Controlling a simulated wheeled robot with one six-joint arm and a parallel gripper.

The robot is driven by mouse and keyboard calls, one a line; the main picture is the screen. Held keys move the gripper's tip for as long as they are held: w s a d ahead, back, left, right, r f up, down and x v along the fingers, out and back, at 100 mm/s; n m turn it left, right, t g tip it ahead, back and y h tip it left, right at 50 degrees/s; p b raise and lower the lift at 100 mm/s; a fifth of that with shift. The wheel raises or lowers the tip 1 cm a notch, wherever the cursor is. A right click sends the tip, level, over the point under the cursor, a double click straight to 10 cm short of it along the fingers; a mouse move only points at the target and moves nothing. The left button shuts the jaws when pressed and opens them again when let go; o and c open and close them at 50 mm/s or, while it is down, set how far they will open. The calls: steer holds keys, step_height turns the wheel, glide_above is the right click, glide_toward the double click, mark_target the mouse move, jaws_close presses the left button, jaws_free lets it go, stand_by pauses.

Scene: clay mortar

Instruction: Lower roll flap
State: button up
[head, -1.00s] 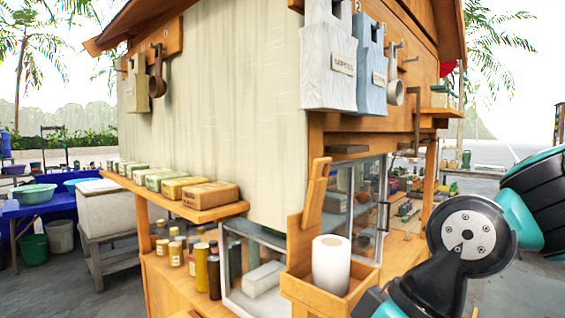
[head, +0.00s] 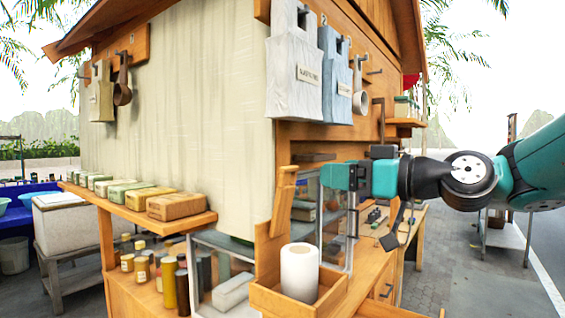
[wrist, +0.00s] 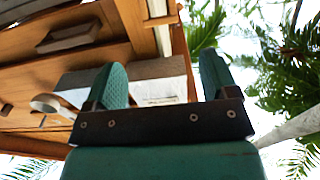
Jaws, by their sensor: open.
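A wooden flap (head: 284,200) stands upright, tilted slightly, at the back of an open wooden box. The box (head: 312,297) holds a white paper roll (head: 299,272), which stands upright with its top exposed. My gripper (head: 325,177) reaches in from the right at the height of the flap's upper part, and appears apart from it to its right. In the wrist view the two teal fingers of my gripper (wrist: 160,72) are spread with nothing held between them. The flap cannot be made out clearly in the wrist view.
White and blue bags (head: 296,75) hang above my gripper beside a ladle (head: 360,100). A glass-sided case (head: 335,235) lies behind the roll box. A shelf of wrapped bricks (head: 175,206) is at the left.

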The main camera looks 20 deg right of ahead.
mark_target(292, 170)
steer(key=p+x, duration=0.5)
steer(key=x, duration=0.7)
steer(key=shift+r+p, duration=0.15)
steer(key=shift+p, duration=0.15)
steer(key=shift+w+a, duration=0.35)
steer(key=shift+w, duration=0.1)
steer(key=c, duration=1.3)
steer(key=shift+f, duration=0.25)
